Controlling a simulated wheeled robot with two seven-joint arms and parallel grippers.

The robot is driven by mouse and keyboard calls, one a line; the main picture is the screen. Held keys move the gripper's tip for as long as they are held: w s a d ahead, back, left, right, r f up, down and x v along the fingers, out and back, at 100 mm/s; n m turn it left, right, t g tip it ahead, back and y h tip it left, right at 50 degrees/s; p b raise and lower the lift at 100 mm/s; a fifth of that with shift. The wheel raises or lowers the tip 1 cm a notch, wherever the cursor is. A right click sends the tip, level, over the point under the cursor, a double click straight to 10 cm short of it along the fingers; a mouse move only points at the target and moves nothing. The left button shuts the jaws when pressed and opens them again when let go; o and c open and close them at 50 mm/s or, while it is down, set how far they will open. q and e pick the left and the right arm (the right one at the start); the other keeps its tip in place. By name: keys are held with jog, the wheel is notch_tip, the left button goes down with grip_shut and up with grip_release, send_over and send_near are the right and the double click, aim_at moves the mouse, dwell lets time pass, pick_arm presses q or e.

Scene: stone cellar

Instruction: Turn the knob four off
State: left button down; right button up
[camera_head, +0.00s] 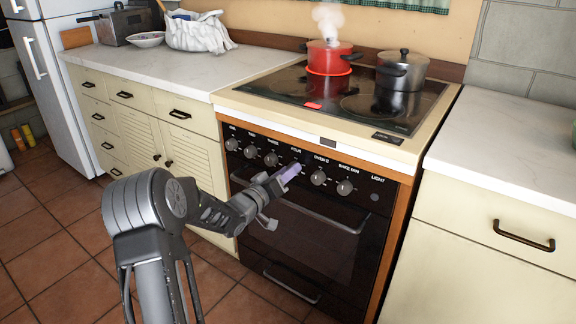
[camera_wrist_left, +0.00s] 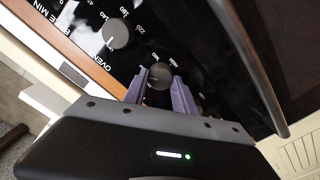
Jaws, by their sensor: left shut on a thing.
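The oven's black control panel carries a row of round grey knobs, with labels above them reading roughly one, two, three, four, oven and bake min. My left gripper (camera_head: 290,173) reaches the panel under the label four and covers that knob in the head view. In the left wrist view knob four (camera_wrist_left: 160,76) sits between the purple fingers of my left gripper (camera_wrist_left: 161,86), which are shut on it. The oven knob (camera_head: 318,177) is just right of the gripper and also shows in the left wrist view (camera_wrist_left: 115,34). My right gripper is not in view.
A red pot (camera_head: 330,57) steams on a glowing red ring at the back of the cooktop (camera_head: 290,84). A steel pot (camera_head: 402,72) stands to its right. A red light (camera_head: 313,105) shows on the glass. The oven handle (camera_head: 322,215) runs below the knobs.

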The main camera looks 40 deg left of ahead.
pick_arm(q)
jog(key=n+p, duration=0.4)
jog(key=n, duration=0.2)
jog(key=n+p, duration=0.2)
jog(key=n, duration=0.3)
jog(key=shift+f, duration=0.2)
dwell(0.4)
jog(key=c, duration=1)
grip_release()
jog(key=shift+s, duration=0.1)
jog(key=s, duration=0.7)
jog(key=shift+s, duration=0.35)
